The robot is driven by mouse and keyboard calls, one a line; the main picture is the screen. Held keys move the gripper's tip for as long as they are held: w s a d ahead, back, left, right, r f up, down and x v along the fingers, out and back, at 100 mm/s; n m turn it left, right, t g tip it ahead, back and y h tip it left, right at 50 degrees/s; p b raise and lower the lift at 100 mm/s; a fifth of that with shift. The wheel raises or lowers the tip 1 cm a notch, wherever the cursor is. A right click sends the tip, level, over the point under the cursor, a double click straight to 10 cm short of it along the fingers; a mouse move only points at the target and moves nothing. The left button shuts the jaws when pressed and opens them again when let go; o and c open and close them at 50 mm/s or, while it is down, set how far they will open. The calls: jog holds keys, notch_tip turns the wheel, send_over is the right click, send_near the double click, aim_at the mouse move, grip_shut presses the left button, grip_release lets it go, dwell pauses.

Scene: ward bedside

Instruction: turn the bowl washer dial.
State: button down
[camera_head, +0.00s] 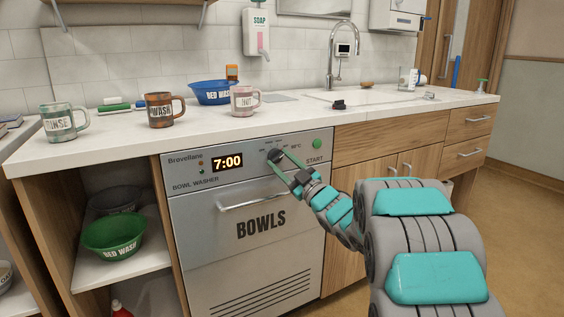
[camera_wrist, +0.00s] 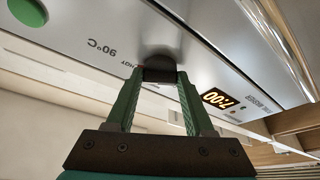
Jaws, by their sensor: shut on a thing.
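The bowl washer (camera_head: 250,228) is a silver front under the counter, with a long handle and the word BOWLS. Its dark dial (camera_head: 275,156) sits on the upper panel between the 7:00 display (camera_head: 227,162) and the green START button (camera_head: 317,144). My gripper (camera_head: 283,165) reaches the dial from the front right, its two green fingers closed around it. In the wrist view the black dial (camera_wrist: 160,68) sits between the fingertips, with 90°C and HOT lettering to its left. The fingers hide part of the dial, and its pointer cannot be made out.
Mugs (camera_head: 160,109), a blue bowl (camera_head: 211,92) and a sink (camera_head: 375,99) are on the white counter (camera_head: 290,116) above. A green bowl (camera_head: 114,236) sits on the open shelf at left. Wooden cabinet doors (camera_head: 375,178) are right of the washer. Open floor lies at far right.

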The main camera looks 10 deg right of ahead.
dwell(0.4)
jog(key=shift+c, duration=1.4)
grip_release()
jog(key=v, duration=0.7)
jog(key=shift+s+f+b, duration=0.2)
jog(key=shift+s+b, duration=0.1)
jog(key=shift+b, duration=0.1)
jog(key=shift+d, duration=0.15)
